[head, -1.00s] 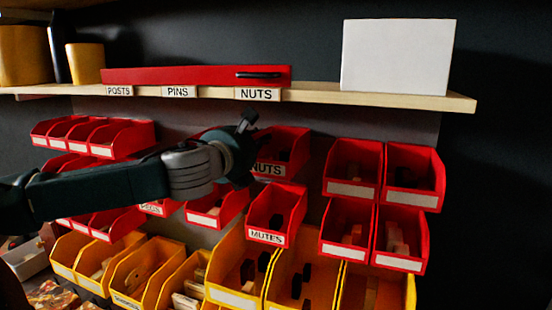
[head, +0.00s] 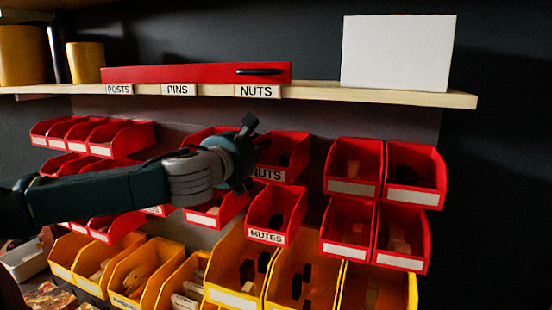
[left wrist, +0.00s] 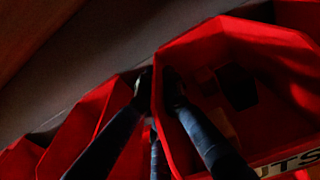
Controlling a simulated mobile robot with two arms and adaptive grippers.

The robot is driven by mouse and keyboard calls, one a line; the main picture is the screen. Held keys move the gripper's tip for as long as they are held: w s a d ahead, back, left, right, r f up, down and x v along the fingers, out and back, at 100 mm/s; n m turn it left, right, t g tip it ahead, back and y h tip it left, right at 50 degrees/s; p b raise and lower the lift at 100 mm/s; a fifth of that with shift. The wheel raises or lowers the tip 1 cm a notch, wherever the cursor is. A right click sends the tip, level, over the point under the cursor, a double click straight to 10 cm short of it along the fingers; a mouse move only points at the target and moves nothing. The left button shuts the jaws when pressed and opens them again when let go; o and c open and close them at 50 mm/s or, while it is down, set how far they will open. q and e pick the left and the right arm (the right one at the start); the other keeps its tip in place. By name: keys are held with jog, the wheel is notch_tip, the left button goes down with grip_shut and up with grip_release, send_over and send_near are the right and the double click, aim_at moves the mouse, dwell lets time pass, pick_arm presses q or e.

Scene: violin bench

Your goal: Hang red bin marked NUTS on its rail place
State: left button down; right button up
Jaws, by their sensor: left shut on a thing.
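The red bin marked NUTS (head: 292,147) is in the upper row of bins in the head view, directly above the red MUTES bin (head: 262,222). My left gripper (head: 250,152) is at its left side and partly covers it. In the left wrist view the gripper (left wrist: 158,86) is shut on the left wall of the NUTS bin (left wrist: 235,40), one finger inside and one outside. Dark contents show inside the bin. Its back and the rail behind it are hidden, so I cannot tell whether it rests on the rail. My right gripper is not in view.
Red bins hang close on the left (head: 207,132) and, across a gap, on the right (head: 352,166). Yellow bins (head: 233,298) stand below. A wooden shelf (head: 400,95) with a second NUTS label, a red case (head: 190,74) and a white box (head: 398,52) is above.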

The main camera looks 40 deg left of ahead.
pick_arm(q)
jog(key=shift+f, duration=0.15)
jog(key=c, duration=1.8)
grip_release()
jog(key=v, duration=0.7)
jog(key=shift+s+d, duration=0.1)
jog(key=shift+s, duration=0.15)
jog(key=shift+f, duration=0.1)
